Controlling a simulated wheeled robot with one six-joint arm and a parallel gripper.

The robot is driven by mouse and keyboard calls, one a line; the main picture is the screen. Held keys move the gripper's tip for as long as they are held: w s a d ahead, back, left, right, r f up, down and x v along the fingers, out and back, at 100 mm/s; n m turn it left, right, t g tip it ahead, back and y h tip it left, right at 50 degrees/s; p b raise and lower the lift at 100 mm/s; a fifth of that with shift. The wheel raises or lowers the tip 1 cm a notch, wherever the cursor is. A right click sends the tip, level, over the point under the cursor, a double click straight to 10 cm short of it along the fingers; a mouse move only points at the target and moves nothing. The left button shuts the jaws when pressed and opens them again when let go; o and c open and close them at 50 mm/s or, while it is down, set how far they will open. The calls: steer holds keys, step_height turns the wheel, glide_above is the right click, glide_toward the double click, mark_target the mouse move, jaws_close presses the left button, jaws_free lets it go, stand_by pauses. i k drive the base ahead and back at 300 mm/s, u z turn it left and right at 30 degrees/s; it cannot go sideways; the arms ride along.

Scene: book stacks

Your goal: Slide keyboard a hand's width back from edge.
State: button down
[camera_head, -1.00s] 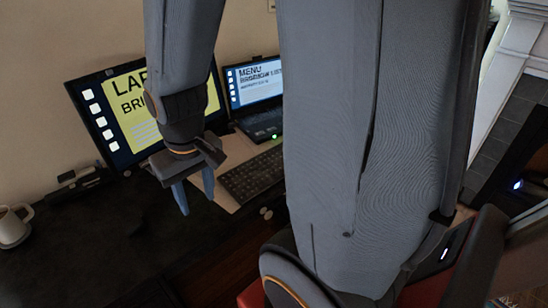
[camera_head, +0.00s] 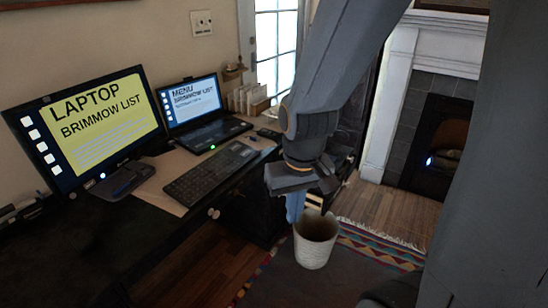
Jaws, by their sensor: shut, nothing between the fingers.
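The black keyboard (camera_head: 211,171) lies on the desk (camera_head: 110,228), on a tan mat (camera_head: 162,196), in front of the monitor and the laptop. Its near long side runs close to the desk's front edge. My gripper (camera_head: 297,211) hangs to the right of the keyboard, pointing down, beyond the desk's front edge in the picture. It is shut and empty, with blue fingers together. It is apart from the keyboard. The whole keyboard shows.
A monitor (camera_head: 100,127) and a laptop (camera_head: 205,130) stand behind the keyboard. A white bin (camera_head: 315,240) stands on the floor behind my fingers in the picture. A letter holder (camera_head: 247,100) is at the desk's far end. A fireplace (camera_head: 440,150) is at right.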

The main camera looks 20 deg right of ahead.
mark_target(190, 188)
steer(key=u, duration=0.35)
steer(key=k, duration=0.2)
steer(key=z, duration=0.9)
steer(key=i, duration=1.1)
steer(key=u, duration=1.3)
steer(key=i, duration=0.85)
steer(key=u, duration=1)
